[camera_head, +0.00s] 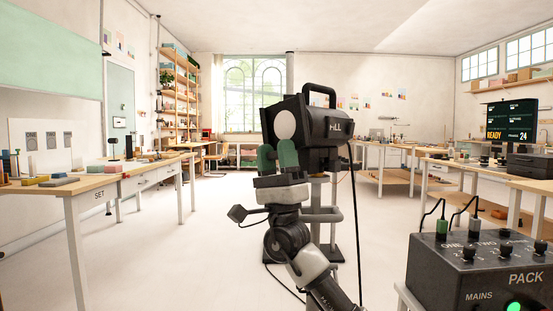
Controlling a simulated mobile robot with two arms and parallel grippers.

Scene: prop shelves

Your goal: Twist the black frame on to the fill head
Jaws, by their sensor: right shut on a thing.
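The fill head (322,128) is a black lamp marked with white letters, with a handle on top, mounted on a stand in the middle of the head view. The black frame (268,122) shows as a dark border around a pale disc at the head's front. My right gripper (277,156) has green fingertips and is shut on the frame's lower part. The frame is at the front of the head; I cannot tell whether it is seated or how far it is turned. The gripper hides its lower edge. My left gripper is not in view.
A black power pack (480,270) with knobs, plugs and a green light stands at the lower right. A cable hangs from the head. A long bench (85,187) is on the left and more benches stand on the right. The floor between is largely clear.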

